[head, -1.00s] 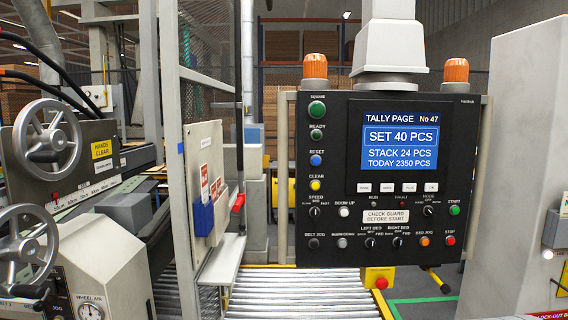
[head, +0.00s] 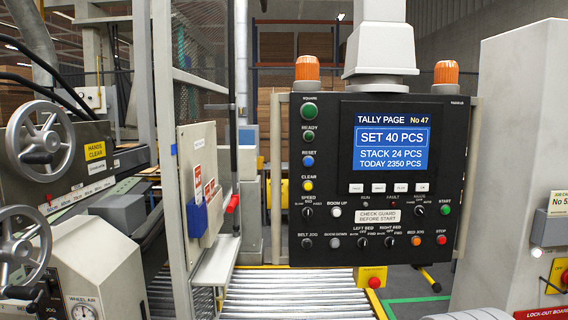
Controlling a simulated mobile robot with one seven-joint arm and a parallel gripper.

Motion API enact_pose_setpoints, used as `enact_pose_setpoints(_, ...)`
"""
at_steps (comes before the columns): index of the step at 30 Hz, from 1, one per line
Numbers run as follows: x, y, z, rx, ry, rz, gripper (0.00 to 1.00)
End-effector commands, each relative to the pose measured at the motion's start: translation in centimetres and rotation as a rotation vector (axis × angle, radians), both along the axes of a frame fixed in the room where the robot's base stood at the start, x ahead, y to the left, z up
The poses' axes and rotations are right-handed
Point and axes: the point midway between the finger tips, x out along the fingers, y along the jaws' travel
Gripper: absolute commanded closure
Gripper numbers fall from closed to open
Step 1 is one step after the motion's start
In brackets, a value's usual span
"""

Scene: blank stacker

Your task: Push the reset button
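The reset button is a blue round button (head: 308,161) on the left side of the black control panel (head: 322,215), under the label RESET. It sits below the dark green READY button (head: 309,136) and above the yellow CLEAR button (head: 307,186). Nothing covers it. The panel's screen reads TALLY PAGE No 47, SET 40 PCS, STACK 24 PCS, TODAY 2350 PCS. My gripper is not in the head view.
A roller conveyor (head: 290,294) runs below the panel. A red button on a yellow box (head: 373,282) hangs under it. A pale column (head: 512,130) stands right.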

Motion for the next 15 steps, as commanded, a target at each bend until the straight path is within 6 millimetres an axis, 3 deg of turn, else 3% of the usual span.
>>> enact_pose_setpoints(1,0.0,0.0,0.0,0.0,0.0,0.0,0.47)
enact_pose_setpoints(10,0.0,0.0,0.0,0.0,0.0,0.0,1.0)
enact_pose_setpoints(15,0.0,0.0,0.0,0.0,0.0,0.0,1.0)
